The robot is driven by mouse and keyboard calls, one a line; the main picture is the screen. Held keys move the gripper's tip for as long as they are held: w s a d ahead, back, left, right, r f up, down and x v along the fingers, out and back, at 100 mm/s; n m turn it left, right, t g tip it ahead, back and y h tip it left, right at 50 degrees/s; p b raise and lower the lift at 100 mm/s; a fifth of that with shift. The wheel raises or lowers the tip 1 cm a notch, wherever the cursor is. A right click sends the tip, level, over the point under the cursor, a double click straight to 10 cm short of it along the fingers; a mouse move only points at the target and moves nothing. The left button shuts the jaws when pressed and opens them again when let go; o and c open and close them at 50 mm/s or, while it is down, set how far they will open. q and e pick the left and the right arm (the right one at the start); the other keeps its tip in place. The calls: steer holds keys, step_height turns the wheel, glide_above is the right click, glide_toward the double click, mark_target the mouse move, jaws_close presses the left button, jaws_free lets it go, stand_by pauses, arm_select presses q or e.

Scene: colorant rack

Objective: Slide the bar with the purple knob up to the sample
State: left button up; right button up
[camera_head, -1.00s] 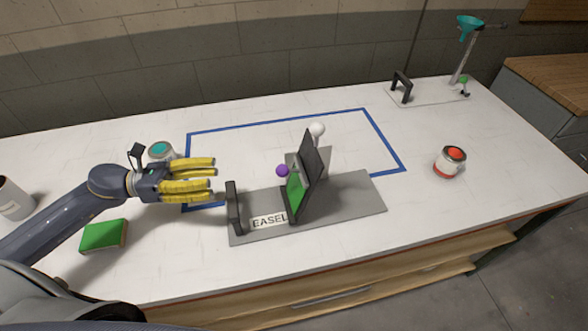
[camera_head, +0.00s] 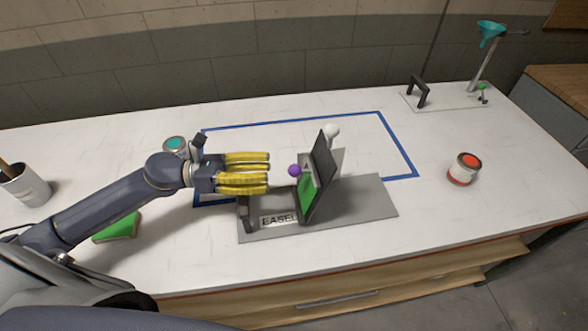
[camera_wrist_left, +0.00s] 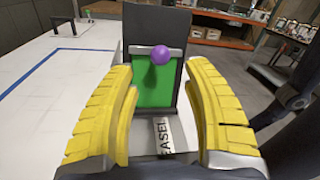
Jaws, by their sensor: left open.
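The easel (camera_head: 370,200) has a grey base with an "EASEL" label and a dark tilted panel. A green sample (camera_head: 307,195) rests on the panel. The purple knob (camera_head: 295,170) sticks out from the panel. In the left wrist view the purple knob (camera_wrist_left: 159,56) is in front of a light bar (camera_wrist_left: 145,50) lying across the top of the green sample (camera_wrist_left: 150,90). My left gripper (camera_head: 268,174), with yellow fingers, is open and empty, just left of the knob, with a gap between. In the wrist view its fingers spread on both sides of the sample. My right gripper is not in view.
A black handle (camera_head: 246,208) stands on the base's left end, below my left fingers. A white knob (camera_head: 332,131) is behind the panel. Paint cans stand at left (camera_head: 175,146) and right (camera_head: 464,169). A green block (camera_head: 117,230) lies under my left arm.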

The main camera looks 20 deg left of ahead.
mark_target(294, 170)
arm_select(q)
steer(key=shift+x, duration=3.65)
jaws_close()
